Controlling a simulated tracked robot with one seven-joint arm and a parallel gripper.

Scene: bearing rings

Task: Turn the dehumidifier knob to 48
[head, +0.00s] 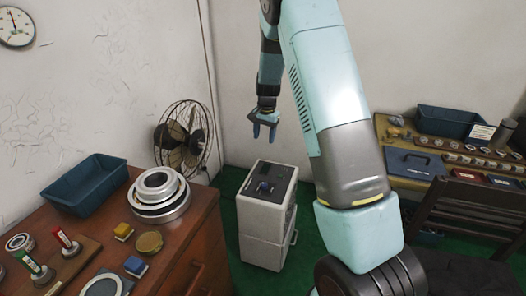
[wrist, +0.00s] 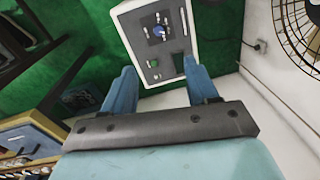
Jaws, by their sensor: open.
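The dehumidifier (head: 264,222) is a white box standing on the green floor, in the middle of the head view. Its dark top panel carries a blue knob (head: 264,187). In the wrist view the dehumidifier (wrist: 190,68) lies beyond my fingers, with the blue knob (wrist: 158,31) on a dark panel with small white marks around it. The marks are too small to read. My gripper (head: 264,132) has blue fingers and hangs above the dehumidifier, apart from it. In the wrist view my gripper (wrist: 158,88) is open with nothing between the fingers.
A brown cabinet (head: 190,245) on the left bears a blue bin (head: 85,184) and stacked bearing rings (head: 160,193). A dark chair (head: 470,215) and a workbench (head: 400,182) are at the right.

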